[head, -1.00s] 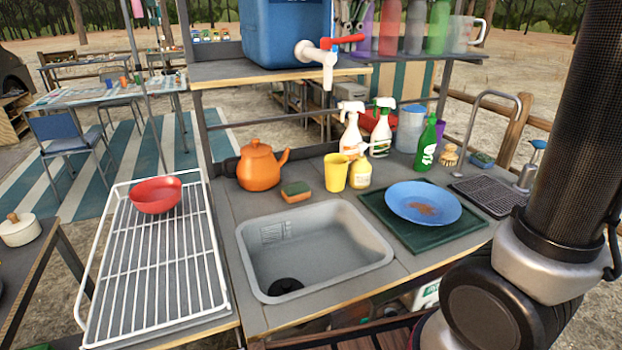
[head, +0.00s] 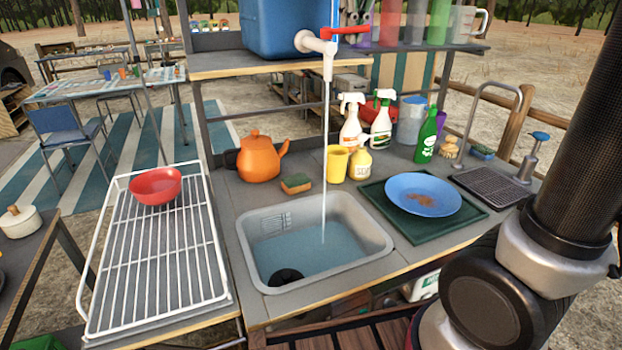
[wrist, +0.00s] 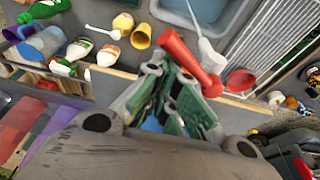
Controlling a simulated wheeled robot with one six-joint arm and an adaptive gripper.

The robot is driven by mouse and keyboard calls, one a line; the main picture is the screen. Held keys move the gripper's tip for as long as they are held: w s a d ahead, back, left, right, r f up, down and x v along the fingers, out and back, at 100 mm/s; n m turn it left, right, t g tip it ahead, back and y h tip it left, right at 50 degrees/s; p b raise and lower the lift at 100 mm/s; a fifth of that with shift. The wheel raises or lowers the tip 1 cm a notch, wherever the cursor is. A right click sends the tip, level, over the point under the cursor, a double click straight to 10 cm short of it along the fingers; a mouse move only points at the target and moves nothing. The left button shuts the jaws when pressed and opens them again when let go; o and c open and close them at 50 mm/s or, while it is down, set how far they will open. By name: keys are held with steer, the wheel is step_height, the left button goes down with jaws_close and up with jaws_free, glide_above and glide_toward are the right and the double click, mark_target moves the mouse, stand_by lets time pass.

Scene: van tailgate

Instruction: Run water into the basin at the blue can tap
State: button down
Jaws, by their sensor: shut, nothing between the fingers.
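The blue can (head: 285,28) stands on the wooden shelf above the sink. Its white tap (head: 326,62) has a red lever (head: 346,31) that points right. A thin stream of water (head: 325,140) falls from the spout into the grey basin (head: 375,240). Bluish water (head: 312,250) covers the basin floor, and a dark round drain (head: 286,276) shows at its front. In the wrist view my gripper (wrist: 172,75) is shut and empty beside the red lever (wrist: 185,58); I cannot tell whether they touch.
An orange kettle (head: 258,157), sponge (head: 295,183), yellow cup (head: 337,163) and spray bottles (head: 351,121) stand behind the basin. A blue plate (head: 423,194) lies on a green tray (head: 400,222) to the right. A white rack (head: 165,250) with a red bowl (head: 156,186) is left.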

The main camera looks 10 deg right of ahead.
steer(key=shift+s+d, duration=0.1)
steer(key=shift+s, duration=1.35)
steer(key=shift+w+r, duration=0.15)
steer(key=shift+r, duration=1.05)
steer(key=shift+w+r, duration=0.1)
steer(key=shift+r, duration=1.05)
steer(key=s+a, duration=0.4)
steer(key=s, duration=0.2)
steer(key=shift+s, duration=0.15)
steer(key=shift+f, duration=0.15)
steer(key=shift+f, duration=2.2)
stand_by(1.1)
